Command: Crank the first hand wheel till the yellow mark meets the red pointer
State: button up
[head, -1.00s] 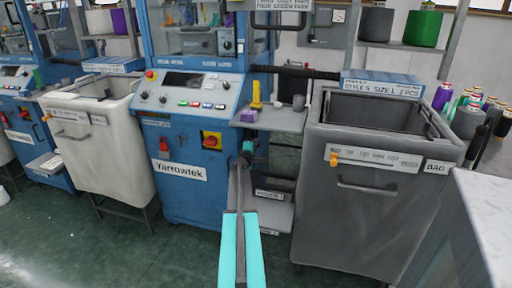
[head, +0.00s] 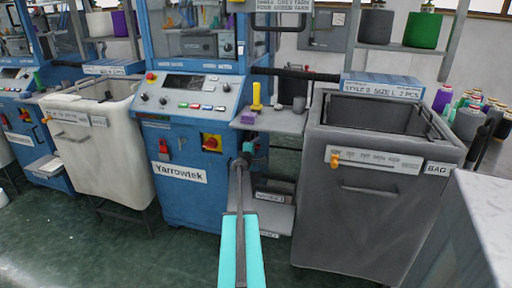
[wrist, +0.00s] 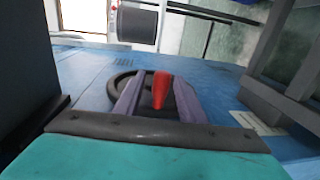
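The wrist view shows a black hand wheel (wrist: 122,84) on a blue machine face. A red upright piece, apparently its crank handle (wrist: 162,88), stands between the two purple fingers of my gripper (wrist: 158,98). The fingers lie on either side of it; I cannot tell whether they press on it. I can make out neither a yellow mark nor a red pointer in these views.
A grey bag bin (head: 375,215) stands to the right and a white bin (head: 105,155) to the left. A pale counter (head: 490,215) fills the right edge.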

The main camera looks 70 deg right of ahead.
jog(key=s+a+r+b, duration=0.1)
jog(key=s+a, duration=0.1)
jog(key=a, duration=1.1)
jog(key=shift+a+r, duration=0.2)
jog(key=shift+r, duration=0.1)
dwell(0.6)
